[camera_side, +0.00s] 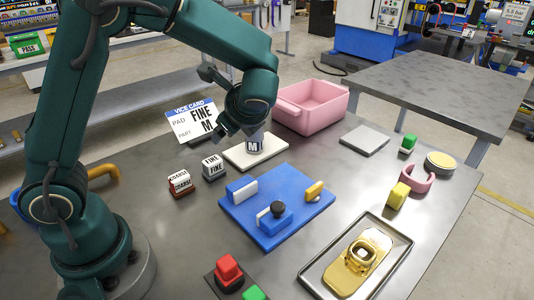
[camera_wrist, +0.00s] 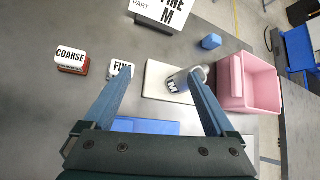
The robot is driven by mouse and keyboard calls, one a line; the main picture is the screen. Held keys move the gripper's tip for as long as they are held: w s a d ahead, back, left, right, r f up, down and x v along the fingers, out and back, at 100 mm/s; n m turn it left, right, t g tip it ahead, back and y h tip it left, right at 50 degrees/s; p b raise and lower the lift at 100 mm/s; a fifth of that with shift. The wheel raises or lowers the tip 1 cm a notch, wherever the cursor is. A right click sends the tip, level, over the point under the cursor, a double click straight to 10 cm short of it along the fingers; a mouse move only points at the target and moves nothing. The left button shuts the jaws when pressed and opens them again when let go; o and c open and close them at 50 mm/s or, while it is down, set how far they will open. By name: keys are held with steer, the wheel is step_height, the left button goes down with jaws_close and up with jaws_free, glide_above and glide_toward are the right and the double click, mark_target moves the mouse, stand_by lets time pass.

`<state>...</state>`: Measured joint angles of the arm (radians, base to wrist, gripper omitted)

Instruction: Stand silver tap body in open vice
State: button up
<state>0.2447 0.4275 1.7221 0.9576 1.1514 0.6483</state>
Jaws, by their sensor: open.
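The silver tap body (camera_wrist: 177,83), marked M, is on a white plate (camera_wrist: 155,92); in the side view its M face (camera_side: 254,147) shows below my gripper (camera_side: 242,132). My gripper is open, and in the wrist view its fingers (camera_wrist: 160,72) are spread, the right one overlapping the tap body's edge. I cannot tell whether they touch. The blue vice (camera_side: 240,212) lies in front of the plate, with a white-faced jaw, a sliding jaw with a black knob, and a gap between them. The COARSE block (camera_side: 180,184) and FINE block (camera_side: 212,167) stand left of the vice.
A card (camera_side: 193,122) reads VICE CARD, PAD FINE, PART M. A pink bin (camera_side: 322,105) stands behind the plate. A tray (camera_side: 312,273) with a gold part is at front right. A grey plate, a pink ring and yellow and green pieces lie at right. Red and green buttons are in front.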

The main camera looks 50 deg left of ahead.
steer(key=s+d+r+n+t+h, duration=0.1)
steer(key=s+d+r+n+h, duration=0.1)
steer(key=s+d+n+h, duration=0.2)
steer(key=s+d+r+n+t+h, duration=0.1)
steer(key=s+d+n+h, duration=0.3)
steer(key=s+n, duration=0.6)
steer(key=shift+s+d+r+n+h, duration=0.4)
steer(key=shift+d+r+n, duration=0.1)
steer(key=shift+d, duration=0.4)
steer(key=shift+o, duration=0.2)
steer(key=shift+s+d+n+t, duration=0.1)
steer(key=shift+d+n+t, duration=0.2)
steer(key=shift+d+n, duration=0.1)
